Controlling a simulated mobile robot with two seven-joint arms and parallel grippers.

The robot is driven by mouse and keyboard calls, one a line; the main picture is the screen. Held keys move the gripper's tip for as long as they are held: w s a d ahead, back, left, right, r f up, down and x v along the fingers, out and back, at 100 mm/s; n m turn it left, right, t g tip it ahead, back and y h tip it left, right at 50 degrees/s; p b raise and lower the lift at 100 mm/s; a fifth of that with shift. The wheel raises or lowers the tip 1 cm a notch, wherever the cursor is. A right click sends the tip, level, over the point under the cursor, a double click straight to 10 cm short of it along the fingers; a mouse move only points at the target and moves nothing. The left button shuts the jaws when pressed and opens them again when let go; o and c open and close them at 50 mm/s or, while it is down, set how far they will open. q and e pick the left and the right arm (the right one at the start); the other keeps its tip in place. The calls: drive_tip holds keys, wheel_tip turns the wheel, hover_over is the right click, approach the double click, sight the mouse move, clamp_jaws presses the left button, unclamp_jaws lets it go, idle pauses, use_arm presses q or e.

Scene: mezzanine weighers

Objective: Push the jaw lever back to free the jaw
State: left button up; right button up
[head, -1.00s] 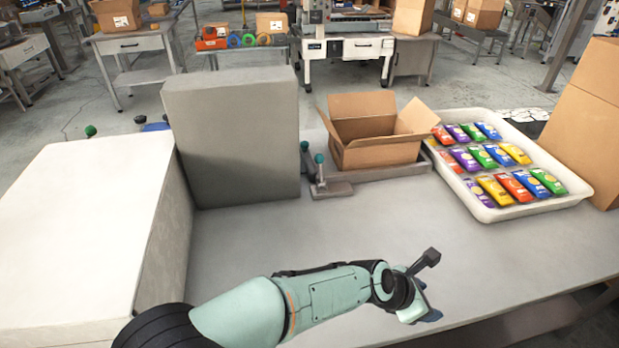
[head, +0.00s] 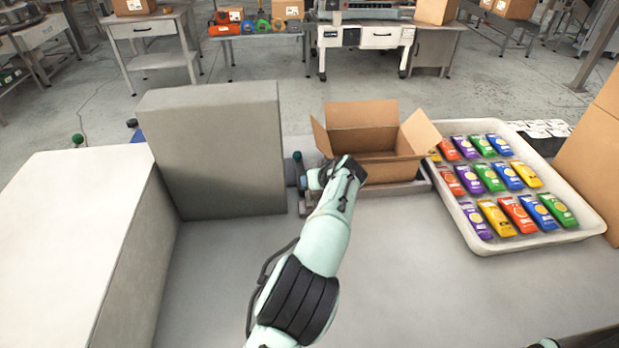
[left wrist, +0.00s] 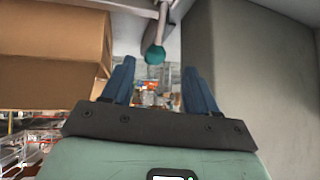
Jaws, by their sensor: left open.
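A lever with a round teal knob (left wrist: 154,54) and a pale rod shows in the left wrist view, close to the fingertips and between them in the picture. I cannot tell whether a finger touches it. My left gripper (left wrist: 158,68) is open, its two blue fingers apart with nothing gripped. In the head view, my left gripper (head: 308,181) is at the clamp bar in front of the carton, and my wrist hides part of the clamp. One teal lever knob (head: 297,155) shows just behind it, beside the grey block. My right gripper is out of view.
A tall grey block (head: 215,150) stands close to the left of the gripper. An open carton (head: 375,140) is just behind and right. A white tray (head: 585,222) of colourful packets is at the right. The table front (head: 420,280) is clear.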

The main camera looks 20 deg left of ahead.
use_arm(q)
drive_tip(key=p+x, duration=0.2)
drive_tip(key=x, duration=0.7)
drive_tip(key=shift+w+f, duration=0.1)
drive_tip(key=shift+w, duration=0.2)
drive_tip(key=shift+w+a+f, duration=0.1)
drive_tip(key=shift+w+f, duration=0.1)
drive_tip(key=shift+f, duration=0.15)
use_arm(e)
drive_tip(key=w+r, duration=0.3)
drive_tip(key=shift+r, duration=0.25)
